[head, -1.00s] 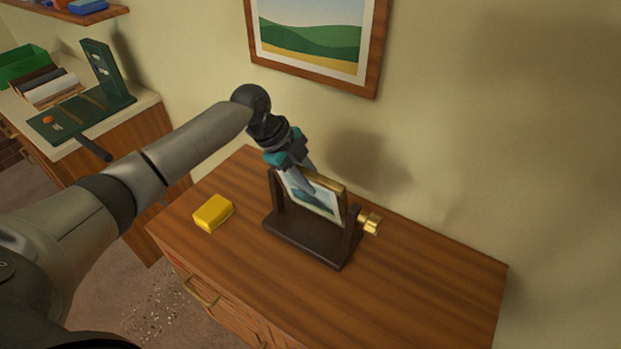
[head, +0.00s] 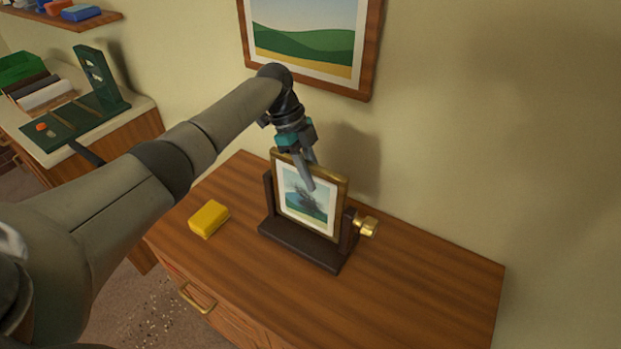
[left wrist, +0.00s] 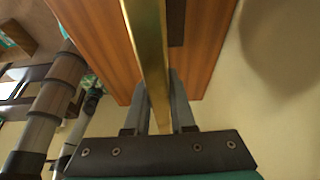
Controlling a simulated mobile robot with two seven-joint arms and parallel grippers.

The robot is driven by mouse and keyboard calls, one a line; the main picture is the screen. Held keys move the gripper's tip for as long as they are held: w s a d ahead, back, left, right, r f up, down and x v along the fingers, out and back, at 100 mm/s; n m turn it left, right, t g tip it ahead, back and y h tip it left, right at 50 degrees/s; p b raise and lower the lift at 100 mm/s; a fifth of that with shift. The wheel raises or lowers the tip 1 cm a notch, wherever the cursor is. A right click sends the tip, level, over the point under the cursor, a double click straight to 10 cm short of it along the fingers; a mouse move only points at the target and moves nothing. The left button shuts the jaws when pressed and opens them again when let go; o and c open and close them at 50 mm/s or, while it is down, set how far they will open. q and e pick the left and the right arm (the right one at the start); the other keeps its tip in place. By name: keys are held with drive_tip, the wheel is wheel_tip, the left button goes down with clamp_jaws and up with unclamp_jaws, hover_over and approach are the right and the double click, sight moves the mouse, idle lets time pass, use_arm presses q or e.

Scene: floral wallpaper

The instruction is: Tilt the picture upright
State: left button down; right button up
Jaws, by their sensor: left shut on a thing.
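The small picture (head: 308,200) in a gold-edged frame stands between the posts of a dark stand (head: 300,246) on the wooden cabinet. Its face shows towards me and it looks close to upright. A brass knob (head: 366,227) sits on the stand's right side. My left gripper (head: 308,176) comes down from above and is shut on the frame's top edge. In the left wrist view the gold edge (left wrist: 150,50) runs between the two fingers (left wrist: 163,110). My right gripper is not in view.
A yellow block (head: 209,218) lies on the cabinet top (head: 420,275) left of the stand. The cabinet's right part is clear. The wall is close behind, with a larger framed landscape (head: 310,45) above. A side counter (head: 50,155) holds a green device.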

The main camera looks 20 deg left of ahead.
use_arm(q)
drive_tip(key=c, duration=0.8)
unclamp_jaws()
drive_tip(key=shift+o, duration=0.2)
drive_tip(key=v, duration=1.5)
